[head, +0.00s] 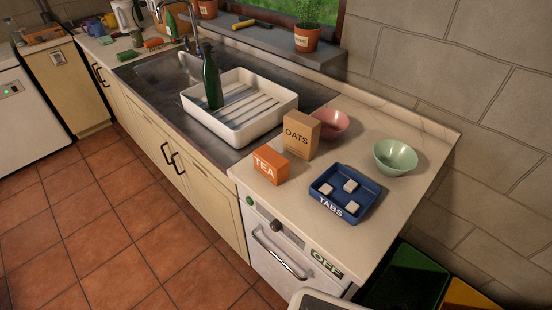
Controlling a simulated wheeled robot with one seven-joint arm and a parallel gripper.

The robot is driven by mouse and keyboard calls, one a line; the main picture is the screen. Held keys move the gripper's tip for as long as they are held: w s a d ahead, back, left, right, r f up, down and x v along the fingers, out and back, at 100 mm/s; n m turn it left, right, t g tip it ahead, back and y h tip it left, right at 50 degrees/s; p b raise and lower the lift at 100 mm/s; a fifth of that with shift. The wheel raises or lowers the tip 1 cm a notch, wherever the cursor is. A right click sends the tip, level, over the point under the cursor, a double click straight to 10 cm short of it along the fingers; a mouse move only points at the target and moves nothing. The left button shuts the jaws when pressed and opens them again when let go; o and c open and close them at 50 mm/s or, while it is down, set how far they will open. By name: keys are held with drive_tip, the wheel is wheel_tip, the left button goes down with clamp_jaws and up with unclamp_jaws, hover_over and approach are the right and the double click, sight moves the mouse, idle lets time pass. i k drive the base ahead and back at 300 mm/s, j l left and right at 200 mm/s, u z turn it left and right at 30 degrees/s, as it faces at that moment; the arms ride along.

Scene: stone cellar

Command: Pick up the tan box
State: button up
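The tan box (300,134) is labelled OATS and stands upright on the pale worktop, to the right of the sink. An orange box (270,165) labelled TEA stands just in front of it to the left. A pink bowl (332,124) sits close behind it to the right and is partly hidden by it. My gripper is not in view. A pale rounded shape at the bottom edge may be part of me; I cannot tell.
A blue tray (368,204) labelled TABS holds several white blocks. A green bowl (395,158) stands behind it. A white rack (238,121) with a green bottle (211,80) sits over the sink. An oven (283,258) is below; the red tiled floor (120,225) is clear.

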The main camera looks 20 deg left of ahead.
sight(301, 131)
drive_tip(key=j, duration=1)
drive_tip(key=i+j, duration=0.15)
drive_tip(key=j, duration=0.9)
